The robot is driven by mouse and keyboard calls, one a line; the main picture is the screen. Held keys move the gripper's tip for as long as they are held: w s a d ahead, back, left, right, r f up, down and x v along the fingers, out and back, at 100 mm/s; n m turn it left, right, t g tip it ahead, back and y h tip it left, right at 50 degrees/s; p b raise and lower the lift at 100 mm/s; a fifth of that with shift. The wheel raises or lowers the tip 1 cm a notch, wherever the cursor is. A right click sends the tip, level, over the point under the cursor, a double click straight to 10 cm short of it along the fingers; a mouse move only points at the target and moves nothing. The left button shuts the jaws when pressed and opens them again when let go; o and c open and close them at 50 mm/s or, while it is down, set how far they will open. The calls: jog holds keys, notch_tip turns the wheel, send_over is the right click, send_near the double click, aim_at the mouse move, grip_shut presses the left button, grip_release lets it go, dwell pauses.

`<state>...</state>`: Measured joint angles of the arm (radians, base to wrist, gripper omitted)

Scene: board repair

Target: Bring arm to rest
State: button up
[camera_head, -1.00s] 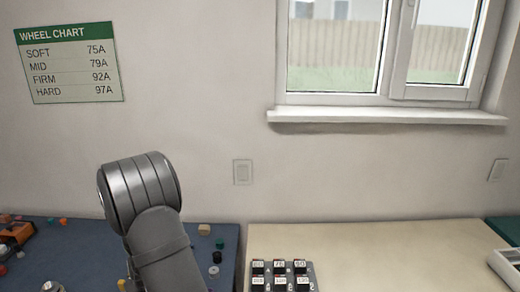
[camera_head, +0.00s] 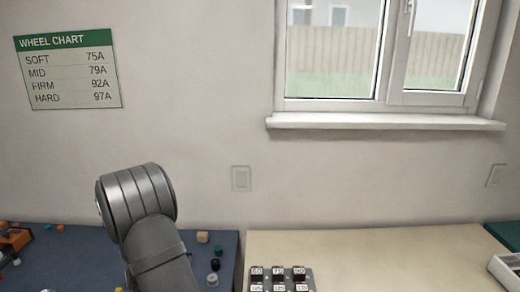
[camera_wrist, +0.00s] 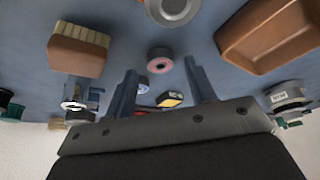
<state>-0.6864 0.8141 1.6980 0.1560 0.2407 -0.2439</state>
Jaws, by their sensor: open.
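My gripper (camera_wrist: 160,70) shows in the wrist view with its two fingers apart and nothing held between them. It is over a blue-grey work surface (camera_wrist: 215,25) with small parts on it. A pinkish-centred wheel (camera_wrist: 160,60) lies beyond the fingertips, and a small yellow-and-black part (camera_wrist: 170,99) shows between the fingers. In the head view my grey arm link rises at the lower left, and my gripper is out of that picture.
A wood-backed brush (camera_wrist: 78,48), a brown tray (camera_wrist: 270,40) and a round metal dish (camera_wrist: 172,8) lie around my gripper. In the head view, a rack of labelled blocks (camera_head: 280,281) stands on the cream table (camera_head: 380,255); much of that table is clear.

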jog(key=v, duration=1)
jog(key=x, duration=1.1)
jog(key=shift+f, duration=0.25)
jog(key=shift+w+a+r, duration=0.1)
jog(key=shift+w+r, duration=0.05)
jog(key=shift+r, duration=0.2)
notch_tip(320, 180, up, 3)
jog(key=shift+r, duration=0.1)
jog(key=w+d+r, duration=0.1)
jog(key=d+r, duration=0.6)
jog(key=d, duration=0.4)
jog(key=w+d+m, duration=0.3)
jog(key=w+d, duration=0.6)
jog(key=d, duration=0.1)
jog(key=w+d+m+h, duration=0.1)
jog(key=w+d+m, duration=0.2)
jog(key=d, duration=1.3)
jog(key=w+d+m+t+h, duration=0.1)
jog(key=w+d, duration=0.6)
jog(key=d, duration=1)
jog(key=shift+w+r+m+h, duration=0.25)
jog(key=shift+m+h, duration=0.25)
jog(key=shift+m, duration=0.4)
